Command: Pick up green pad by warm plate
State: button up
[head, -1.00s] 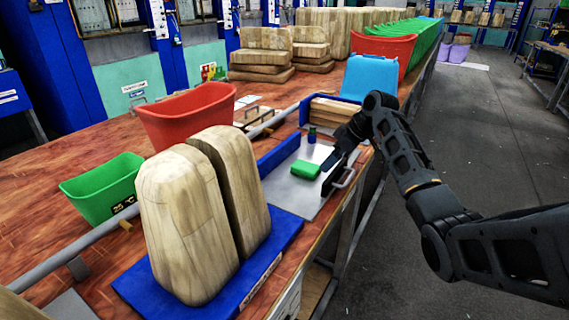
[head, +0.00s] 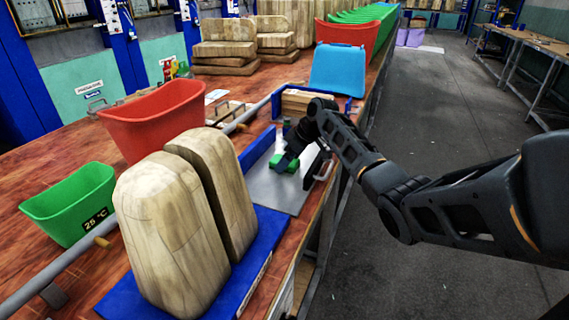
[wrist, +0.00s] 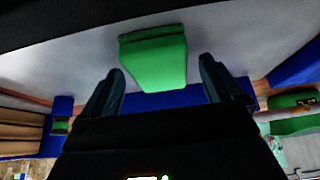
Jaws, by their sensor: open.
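The green pad (head: 284,163) lies on the grey metal plate (head: 266,189) with blue edges, on the wooden bench. In the wrist view the pad (wrist: 156,58) is a bright green block that sits ahead of and between my two fingers. My gripper (wrist: 160,80) is open, with one dark finger on each side of the pad; I cannot tell whether either finger touches it. In the head view my gripper (head: 295,155) is at the pad and partly covers it. A small green bottle-like item (head: 286,126) is behind the gripper, mostly hidden.
Two tall wooden blocks (head: 172,232) stand on a blue base in front. A red bin (head: 155,122) and a green bin (head: 68,205) marked 25 °C are at left. A blue bin (head: 338,70) stands behind the plate. A dark handle (head: 318,165) is at the plate's right edge.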

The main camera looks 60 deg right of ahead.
aim_at(280, 158)
jog(key=shift+w+f, duration=0.1)
jog(key=shift+f, duration=0.1)
jog(key=c, duration=1.1)
jog(key=r, duration=0.4)
jog(key=shift+s+d+r+b, duration=0.2)
jog(key=shift+r+b, duration=0.05)
jog(key=shift+b, duration=0.1)
jog(key=s+d+r, duration=0.2)
jog(key=s, duration=0.1)
jog(key=s+d+r+b, duration=0.1)
jog(key=s+d+r, duration=0.1)
jog(key=s, duration=0.1)
jog(key=s+d+r, duration=0.2)
jog(key=s, duration=0.1)
jog(key=shift+s+d+r, duration=0.1)
jog(key=shift+d+r, duration=0.1)
jog(key=shift+r, duration=0.1)
